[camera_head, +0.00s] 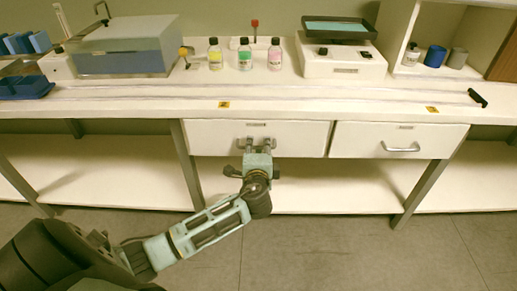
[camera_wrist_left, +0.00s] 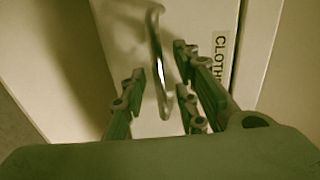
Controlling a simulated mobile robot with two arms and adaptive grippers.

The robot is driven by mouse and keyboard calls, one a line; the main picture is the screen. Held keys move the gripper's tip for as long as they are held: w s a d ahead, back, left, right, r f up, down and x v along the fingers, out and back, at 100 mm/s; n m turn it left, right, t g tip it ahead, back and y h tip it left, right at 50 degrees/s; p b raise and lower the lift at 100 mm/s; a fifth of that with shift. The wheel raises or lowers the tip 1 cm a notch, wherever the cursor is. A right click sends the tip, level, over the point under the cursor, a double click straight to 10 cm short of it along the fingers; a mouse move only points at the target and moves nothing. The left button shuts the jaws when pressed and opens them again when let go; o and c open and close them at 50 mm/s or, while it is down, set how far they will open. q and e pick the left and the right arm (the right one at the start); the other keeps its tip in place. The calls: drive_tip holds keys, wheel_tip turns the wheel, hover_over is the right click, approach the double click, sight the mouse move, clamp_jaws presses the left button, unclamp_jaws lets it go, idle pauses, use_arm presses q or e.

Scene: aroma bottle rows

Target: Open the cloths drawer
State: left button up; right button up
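The cloths drawer (camera_head: 300,133) is the left one of two white drawers under the bench, and it looks closed. In the left wrist view its front (camera_wrist_left: 190,28) carries a label reading "CLOTH", partly cut off by a finger. Its metal bar handle (camera_wrist_left: 158,60) stands between the spread fingers. My left gripper (camera_head: 259,142) is at the drawer front, and in the left wrist view my left gripper (camera_wrist_left: 165,95) is open around the handle, with gaps on both sides. In the head view the gripper hides the handle. My right gripper is not in view.
The neighbouring drawer (camera_head: 350,140) to the right is closed, with its own bar handle (camera_head: 400,148). Several bottles, a scale (camera_head: 343,62) and a grey-lidded box (camera_head: 122,62) stand on the bench above. The shelf (camera_head: 320,190) under the drawers is empty.

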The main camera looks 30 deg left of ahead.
use_arm(q)
drive_tip(key=shift+w+a, duration=0.1)
drive_tip(key=shift+w, duration=0.05)
drive_tip(key=shift+c, duration=0.5)
clamp_jaws()
